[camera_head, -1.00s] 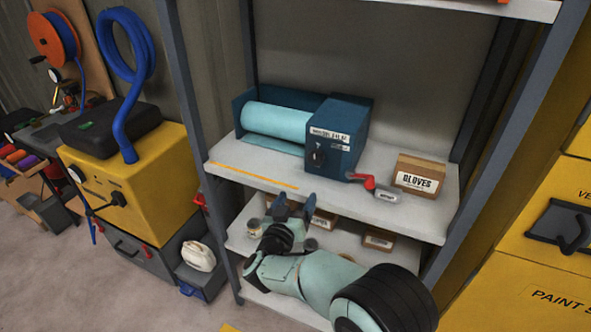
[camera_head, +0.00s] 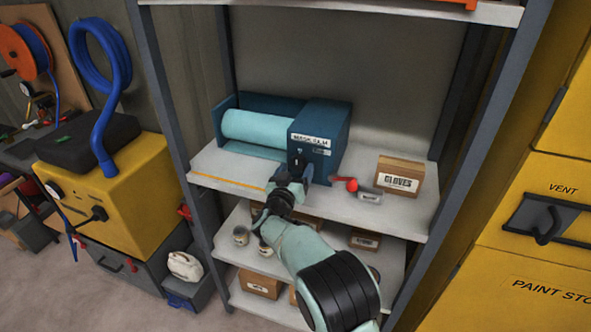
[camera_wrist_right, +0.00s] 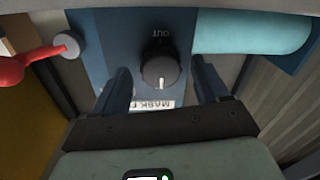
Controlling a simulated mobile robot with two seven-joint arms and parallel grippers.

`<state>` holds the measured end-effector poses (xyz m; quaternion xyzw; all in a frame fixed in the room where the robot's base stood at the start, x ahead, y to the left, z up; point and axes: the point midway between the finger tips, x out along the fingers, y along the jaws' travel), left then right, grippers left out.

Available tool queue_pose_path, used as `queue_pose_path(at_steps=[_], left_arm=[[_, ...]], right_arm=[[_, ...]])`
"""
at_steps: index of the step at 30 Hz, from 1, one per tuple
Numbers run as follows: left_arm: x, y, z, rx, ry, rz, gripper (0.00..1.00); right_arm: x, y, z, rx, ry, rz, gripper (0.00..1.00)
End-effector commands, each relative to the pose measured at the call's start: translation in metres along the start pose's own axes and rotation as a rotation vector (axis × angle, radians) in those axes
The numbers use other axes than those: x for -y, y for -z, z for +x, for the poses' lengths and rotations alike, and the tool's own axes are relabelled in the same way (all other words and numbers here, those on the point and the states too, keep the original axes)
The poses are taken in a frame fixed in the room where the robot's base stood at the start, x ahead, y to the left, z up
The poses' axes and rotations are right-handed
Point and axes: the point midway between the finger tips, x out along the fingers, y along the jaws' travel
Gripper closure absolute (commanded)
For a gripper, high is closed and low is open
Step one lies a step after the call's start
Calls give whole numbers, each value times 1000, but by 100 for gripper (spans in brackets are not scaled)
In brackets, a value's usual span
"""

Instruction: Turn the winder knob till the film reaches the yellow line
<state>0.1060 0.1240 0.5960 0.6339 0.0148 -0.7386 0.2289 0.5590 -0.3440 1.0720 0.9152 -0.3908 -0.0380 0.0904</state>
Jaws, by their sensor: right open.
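The film winder is a dark blue box (camera_head: 325,130) on the shelf, with a light-blue film roll (camera_head: 255,129) at its left. A short flat piece of film (camera_head: 258,151) lies below the roll, apart from the yellow line (camera_head: 225,181) along the shelf's front edge. The black winder knob (camera_wrist_right: 160,70) is on the box's front, beneath upside-down "OUT" lettering, with a pale pointer mark. My right gripper (camera_head: 292,172) is in front of the knob. In the right wrist view its open fingers (camera_wrist_right: 163,85) stand either side of the knob, with gaps. My left gripper is out of view.
A red-ended crank (camera_head: 351,184) and a small grey labelled piece (camera_head: 370,197) are right of the gripper. A "GLOVES" box (camera_head: 400,176) stands farther right. Shelf posts flank the bay, and a lower shelf (camera_head: 385,260) holds cans and boxes.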

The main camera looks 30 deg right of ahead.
Motion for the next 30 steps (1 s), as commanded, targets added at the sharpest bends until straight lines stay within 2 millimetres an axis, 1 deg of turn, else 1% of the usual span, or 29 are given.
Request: queue_pose_path(at_steps=[3,10,11,12,14,15,16,23,30], left_arm=[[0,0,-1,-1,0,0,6],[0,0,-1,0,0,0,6],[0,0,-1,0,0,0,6],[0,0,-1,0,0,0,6],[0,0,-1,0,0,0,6],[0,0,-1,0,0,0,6],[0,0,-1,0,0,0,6],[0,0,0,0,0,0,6],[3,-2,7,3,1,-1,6]], right_arm=[[0,0,5,0,1,0,26],[0,0,5,1,1,0,26],[0,0,5,1,1,0,29],[0,0,5,1,1,0,42],[0,0,5,1,1,0,62],[0,0,5,1,1,0,75],[0,0,5,1,1,0,82],[0,-1,5,0,1,11,82],[0,-2,5,-4,-1,95,82]])
